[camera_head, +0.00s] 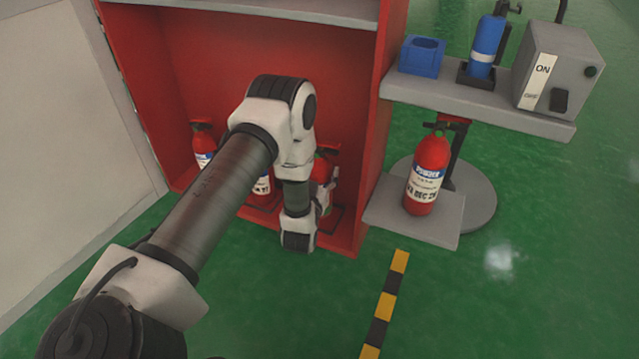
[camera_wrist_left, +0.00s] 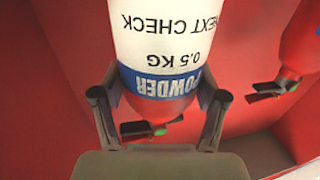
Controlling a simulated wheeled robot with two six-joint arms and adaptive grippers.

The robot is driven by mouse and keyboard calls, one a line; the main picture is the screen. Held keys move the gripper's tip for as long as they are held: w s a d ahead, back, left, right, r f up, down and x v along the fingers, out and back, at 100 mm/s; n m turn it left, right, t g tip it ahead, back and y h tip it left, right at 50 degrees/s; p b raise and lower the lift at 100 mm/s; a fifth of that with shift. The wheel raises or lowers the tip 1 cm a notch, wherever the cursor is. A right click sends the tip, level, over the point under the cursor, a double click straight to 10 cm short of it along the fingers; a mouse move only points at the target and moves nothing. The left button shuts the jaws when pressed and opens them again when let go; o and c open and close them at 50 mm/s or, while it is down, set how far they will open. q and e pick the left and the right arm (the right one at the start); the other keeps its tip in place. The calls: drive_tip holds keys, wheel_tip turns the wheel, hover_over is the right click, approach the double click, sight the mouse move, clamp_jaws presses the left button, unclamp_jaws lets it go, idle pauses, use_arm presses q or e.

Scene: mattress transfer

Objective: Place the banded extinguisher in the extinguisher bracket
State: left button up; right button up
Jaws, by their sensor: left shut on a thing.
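My left gripper (camera_head: 325,192) is inside the red cabinet at its right end. In the left wrist view it is shut around a red extinguisher (camera_wrist_left: 165,60) with a white label and a blue "POWDER" band. In the head view this extinguisher (camera_head: 327,164) is partly hidden by my arm, and I cannot tell whether it touches the cabinet floor. A similar blue-banded red extinguisher (camera_head: 428,172) stands upright on the low grey plate (camera_head: 447,226). An empty blue square holder (camera_head: 422,56) sits on the upper grey shelf. I cannot tell which holder is the extinguisher bracket. My right gripper is out of view.
Two more extinguishers stand in the cabinet (camera_head: 383,110), one at left (camera_head: 203,145) and one partly behind my arm (camera_head: 262,184). The upper shelf (camera_head: 440,92) carries a blue cylinder (camera_head: 487,45) and a grey switch box (camera_head: 560,65). The green floor in front is open.

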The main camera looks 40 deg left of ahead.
use_arm(q)
drive_tip(key=shift+w+a, duration=0.25)
drive_tip(key=shift+w, duration=0.1)
wheel_tip(320, 180, down, 3)
drive_tip(key=b, duration=0.2)
drive_tip(key=shift+w+a+f+b, duration=0.1)
drive_tip(key=shift+f+b, duration=0.05)
drive_tip(key=shift+b, duration=0.2)
drive_tip(key=o, duration=1.4)
drive_tip(key=shift+f, duration=0.25)
drive_tip(key=o, duration=0.4)
drive_tip(key=shift+r, duration=0.1)
